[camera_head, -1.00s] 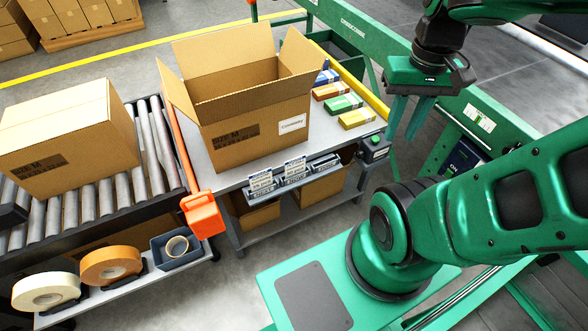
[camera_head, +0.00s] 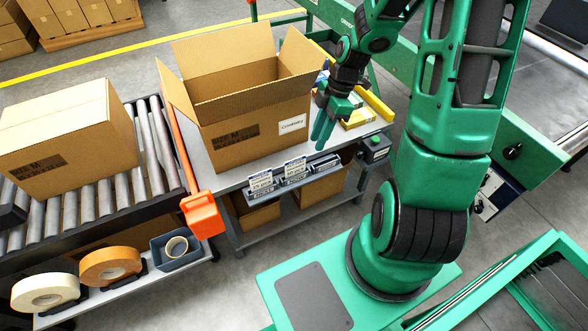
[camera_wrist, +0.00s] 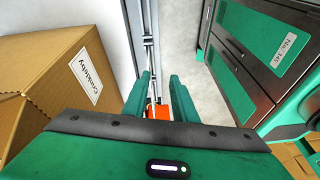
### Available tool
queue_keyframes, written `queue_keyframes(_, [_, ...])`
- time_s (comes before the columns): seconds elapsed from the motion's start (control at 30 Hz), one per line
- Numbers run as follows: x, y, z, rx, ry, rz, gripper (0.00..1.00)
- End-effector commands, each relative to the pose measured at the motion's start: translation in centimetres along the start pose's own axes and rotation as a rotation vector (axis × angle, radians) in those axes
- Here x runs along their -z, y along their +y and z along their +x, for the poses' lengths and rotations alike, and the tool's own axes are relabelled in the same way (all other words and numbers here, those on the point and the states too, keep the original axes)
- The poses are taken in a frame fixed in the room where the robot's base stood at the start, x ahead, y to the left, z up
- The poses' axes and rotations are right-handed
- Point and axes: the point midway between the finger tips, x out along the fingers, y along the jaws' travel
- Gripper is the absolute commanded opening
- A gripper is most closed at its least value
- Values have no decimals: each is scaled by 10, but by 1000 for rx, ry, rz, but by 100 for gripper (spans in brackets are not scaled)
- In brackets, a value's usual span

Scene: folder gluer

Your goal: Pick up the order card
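Several small white printed cards stand in grey holders along the front edge of the grey bench (camera_head: 228,182). A left card (camera_head: 262,181) and a middle card (camera_head: 295,167) show clearly, and a third holder (camera_head: 325,163) is at the right. I cannot read which one is the order card. My gripper (camera_head: 322,138) points down above the bench, just behind and above the right holder. In the wrist view my gripper (camera_wrist: 160,95) has its two fingers apart with nothing held between them. The cards cannot be made out there.
An open carton (camera_head: 255,130) with a white label stands on the bench, close left of my gripper. Small coloured boxes behind are partly hidden by my arm. An orange block (camera_head: 203,214) is at the bench's front left corner. A roller conveyor (camera_head: 150,150) carries a closed carton (camera_head: 65,140).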

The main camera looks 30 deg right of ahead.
Motion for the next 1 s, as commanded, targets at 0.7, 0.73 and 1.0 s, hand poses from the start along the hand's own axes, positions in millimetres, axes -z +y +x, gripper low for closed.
queue_keyframes(0.7, [21,17,79,-14,92,-202,25])
queue_keyframes(0.73, [21,18,80,-14,92,-201,25])
queue_keyframes(1.0, [25,19,98,-12,93,-200,25])
